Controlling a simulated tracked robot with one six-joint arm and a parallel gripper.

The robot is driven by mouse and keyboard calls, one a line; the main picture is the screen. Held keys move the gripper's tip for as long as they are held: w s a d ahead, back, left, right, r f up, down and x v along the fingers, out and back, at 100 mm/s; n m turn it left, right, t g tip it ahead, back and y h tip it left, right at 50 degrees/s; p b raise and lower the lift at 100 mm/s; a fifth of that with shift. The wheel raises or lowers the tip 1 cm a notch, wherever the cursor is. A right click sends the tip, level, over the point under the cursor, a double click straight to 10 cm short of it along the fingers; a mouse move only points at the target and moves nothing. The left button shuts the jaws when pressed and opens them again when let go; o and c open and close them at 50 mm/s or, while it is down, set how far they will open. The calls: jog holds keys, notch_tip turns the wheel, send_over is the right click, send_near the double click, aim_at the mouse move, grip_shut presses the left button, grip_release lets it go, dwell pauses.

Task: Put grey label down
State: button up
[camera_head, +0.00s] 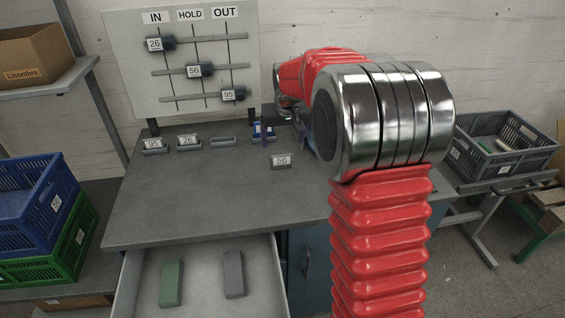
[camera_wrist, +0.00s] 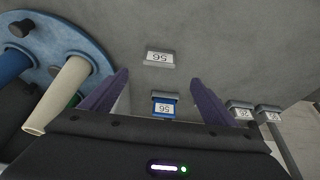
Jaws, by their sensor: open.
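A grey label (camera_head: 281,161) with a white face reading 56 stands on the worktop, free of any holder, in front of my gripper (camera_head: 268,131). In the wrist view the grey label (camera_wrist: 160,58) lies just past the purple fingertips, with nothing touching it that I can see. My gripper (camera_wrist: 158,82) is open and empty. A blue label (camera_wrist: 164,106) with a number on white sits between the spread fingers, lower in that view; in the head view the blue label (camera_head: 258,131) is partly hidden by my gripper.
Grey pieces reading 95 (camera_head: 153,146) and 26 (camera_head: 188,142) stand at the back, beside an empty-looking grey holder (camera_head: 222,141). A slider board (camera_head: 185,110) stands behind. An open drawer (camera_head: 205,255) holds a green and a grey block. The worktop's left front (camera_head: 170,205) is clear.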

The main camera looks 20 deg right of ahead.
aim_at(282, 156)
jog(key=x, duration=0.7)
jog(key=shift+w+f, duration=0.1)
jog(key=shift+f, duration=0.1)
jog(key=shift+f, duration=0.1)
jog(key=shift+s+x, duration=0.15)
jog(key=shift+x, duration=1.15)
jog(key=shift+s+x, duration=0.1)
jog(key=shift+x, duration=1.15)
jog(key=shift+d, duration=0.1)
jog(key=shift+c, duration=0.2)
jog(key=c, duration=1.2)
jog(key=shift+o, duration=0.2)
notch_tip(282, 156, up, 10)
jog(key=shift+f, duration=0.1)
